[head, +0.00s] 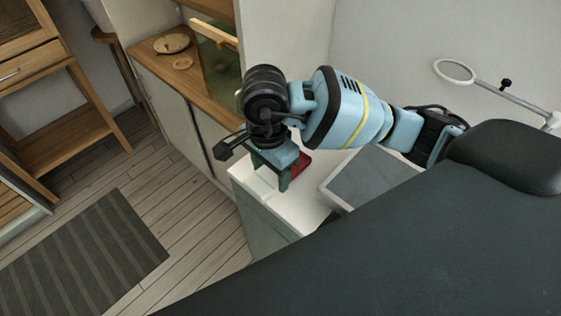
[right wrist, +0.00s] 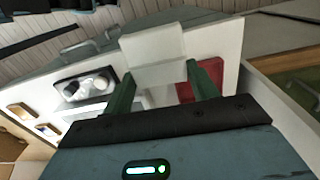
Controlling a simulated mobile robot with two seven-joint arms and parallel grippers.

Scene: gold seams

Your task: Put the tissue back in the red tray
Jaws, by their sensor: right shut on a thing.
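The tissue (right wrist: 152,46) is a white, boxy piece held between the green fingers of my right gripper (right wrist: 162,82) in the right wrist view. In the head view my right gripper (head: 271,176) is low over the near left end of the white counter, with a bit of white (head: 267,177) between its fingers. The red tray (head: 301,163) shows partly behind the gripper in the head view. In the right wrist view, a red patch (right wrist: 185,93) shows beside the right finger. Most of the tray is hidden. I cannot tell whether the tissue touches the counter. My left gripper is not in view.
The white counter (head: 312,212) has a grey-topped panel (head: 372,181) to the right of the gripper. A large dark padded surface (head: 400,245) fills the lower right. A wooden-topped cabinet (head: 160,60) stands behind left. A dark tray with round white items (right wrist: 88,84) lies left of the fingers.

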